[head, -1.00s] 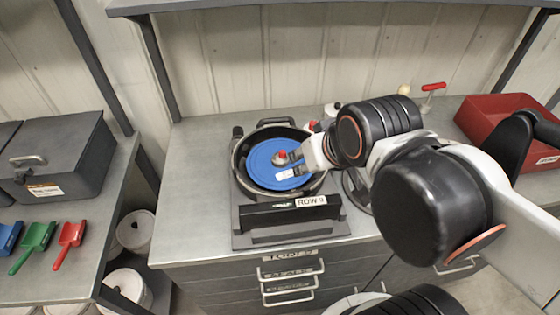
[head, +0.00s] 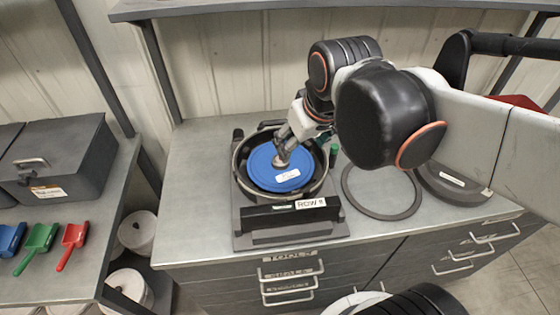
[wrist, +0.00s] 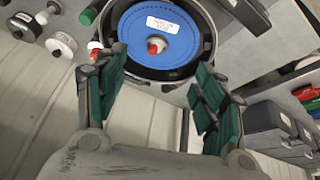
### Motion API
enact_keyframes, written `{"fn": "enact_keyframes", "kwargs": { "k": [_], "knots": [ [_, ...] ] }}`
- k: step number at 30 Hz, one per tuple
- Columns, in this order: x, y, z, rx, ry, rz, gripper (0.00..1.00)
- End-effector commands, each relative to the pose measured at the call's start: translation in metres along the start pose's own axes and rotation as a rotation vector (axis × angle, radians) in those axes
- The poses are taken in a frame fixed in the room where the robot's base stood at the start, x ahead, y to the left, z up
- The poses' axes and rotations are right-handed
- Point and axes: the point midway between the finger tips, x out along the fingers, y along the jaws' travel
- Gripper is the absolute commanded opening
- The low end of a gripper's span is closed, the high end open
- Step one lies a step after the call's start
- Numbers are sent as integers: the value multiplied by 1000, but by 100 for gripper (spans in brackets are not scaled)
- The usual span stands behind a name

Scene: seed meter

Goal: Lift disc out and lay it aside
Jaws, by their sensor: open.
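The blue disc (head: 256,170) with a white label lies flat inside the round dark housing (head: 322,183) of the seed meter on the bench. Its central knob has a red cap, seen clearly in the wrist view (wrist: 156,46). My gripper (head: 282,157) is tilted down over the middle of the disc, at the knob in the head view. In the wrist view its green-padded fingers (wrist: 162,62) are spread wide with nothing between them. The knob shows beyond the fingertips, and contact cannot be told. My gripper hides part of the knob in the head view.
A flat dark ring (head: 413,205) lies on the bench to the right of the meter. My arm covers the back right and most of a red tray. Bare bench (head: 195,150) lies left of the meter. A grey toolbox (head: 70,160) and coloured scoops are on the left bench.

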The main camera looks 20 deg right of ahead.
Motion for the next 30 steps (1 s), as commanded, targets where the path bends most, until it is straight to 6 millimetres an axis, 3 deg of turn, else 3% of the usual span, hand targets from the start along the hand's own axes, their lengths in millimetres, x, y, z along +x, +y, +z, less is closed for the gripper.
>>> {"fn": "enact_keyframes", "kwargs": {
  "k": [8, 18, 24, 30],
  "knots": [
    [15, 5, -42, -118, -147, -31, 63],
    [53, 9, -83, -262, -323, -92, 63],
    [74, 10, -95, -321, -394, -125, 63],
    [86, 10, -95, -341, -417, -137, 63]
  ]
}}
